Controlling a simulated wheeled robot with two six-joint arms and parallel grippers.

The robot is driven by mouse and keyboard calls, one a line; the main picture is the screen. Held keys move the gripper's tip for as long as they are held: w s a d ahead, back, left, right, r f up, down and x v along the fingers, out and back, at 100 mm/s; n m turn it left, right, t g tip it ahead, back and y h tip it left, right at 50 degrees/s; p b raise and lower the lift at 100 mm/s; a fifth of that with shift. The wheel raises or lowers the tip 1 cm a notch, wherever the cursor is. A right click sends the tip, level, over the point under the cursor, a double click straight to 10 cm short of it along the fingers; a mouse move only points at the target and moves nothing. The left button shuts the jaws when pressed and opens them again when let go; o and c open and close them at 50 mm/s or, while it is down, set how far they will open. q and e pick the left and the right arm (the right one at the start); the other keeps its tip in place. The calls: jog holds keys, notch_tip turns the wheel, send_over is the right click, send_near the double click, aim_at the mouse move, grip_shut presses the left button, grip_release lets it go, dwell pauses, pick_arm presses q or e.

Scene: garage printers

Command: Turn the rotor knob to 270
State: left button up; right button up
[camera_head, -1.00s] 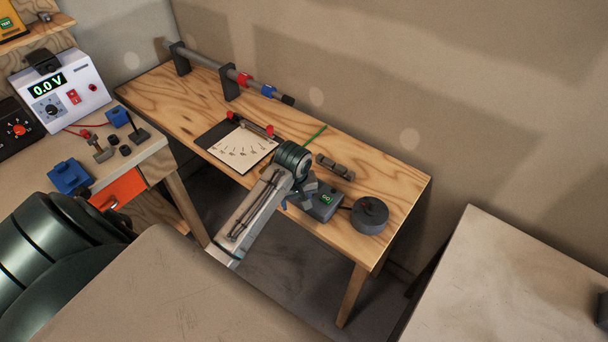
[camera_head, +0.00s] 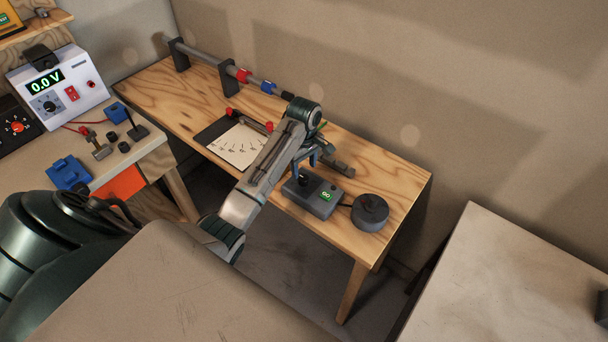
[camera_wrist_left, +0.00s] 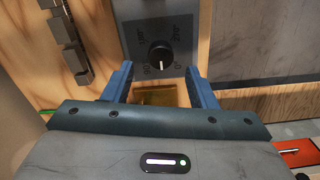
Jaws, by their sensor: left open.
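The rotor knob (camera_wrist_left: 161,56) is a round black knob on a grey control box. Its white pointer line faces down in the left wrist view. Number marks surround it there, small and turned, hard to read. In the head view the box (camera_head: 318,204) lies on the wooden bench with the knob (camera_head: 304,175) on top and a small green display. My left gripper (camera_wrist_left: 160,69) has its two blue fingers apart, with the knob centred just beyond the tips and gaps on both sides. It also shows in the head view (camera_head: 311,160), above the knob. My right gripper is not in view.
A dark round disc unit (camera_head: 370,211) stands right of the box. A grey ridged part (camera_head: 338,166) lies behind it, and a white scale sheet (camera_head: 236,146) lies left. A rod on stands (camera_head: 228,77) runs along the back.

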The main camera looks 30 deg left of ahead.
aim_at(304, 178)
pick_arm(q)
jog(key=shift+f+p, duration=0.45)
jog(key=shift+f, duration=1.8)
jog(key=shift+c, duration=0.2)
jog(key=c, duration=0.9)
